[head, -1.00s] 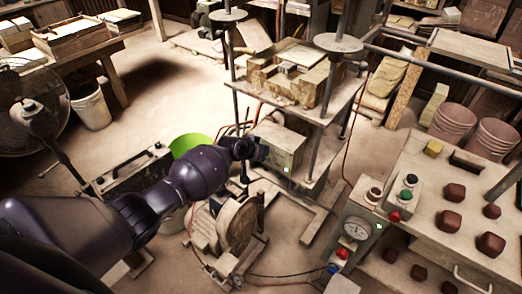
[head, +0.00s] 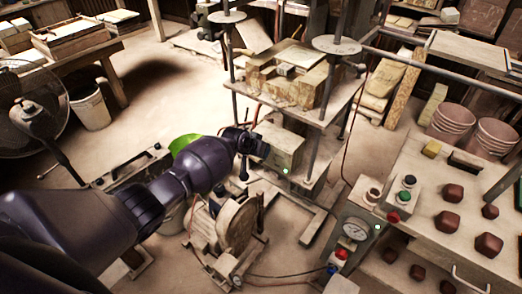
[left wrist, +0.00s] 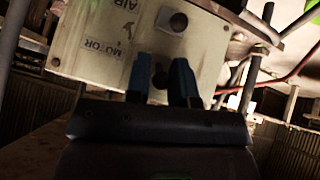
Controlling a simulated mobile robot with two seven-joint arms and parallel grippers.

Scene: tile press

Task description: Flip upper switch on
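The switch box (head: 283,150) is a pale box under the press table in the head view. In the left wrist view its face (left wrist: 85,30) carries MOTOR and AIR labels that appear upside down. One dark switch (left wrist: 172,20) sits beside the AIR label. Another dark switch (left wrist: 158,76) sits beside the MOTOR label, between my left fingers. My left gripper (left wrist: 160,80) has two blue fingers with a gap between them, close to the box face. I cannot tell if they touch the switch. In the head view my left gripper (head: 248,142) is at the box's left side. My right gripper is not in view.
The press table (head: 290,90) stands above the box, on metal posts. A round-bodied motor unit (head: 235,225) is below my left gripper. A green bucket (head: 183,146) is partly behind my left arm. A control panel with a gauge (head: 355,229) stands at the right.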

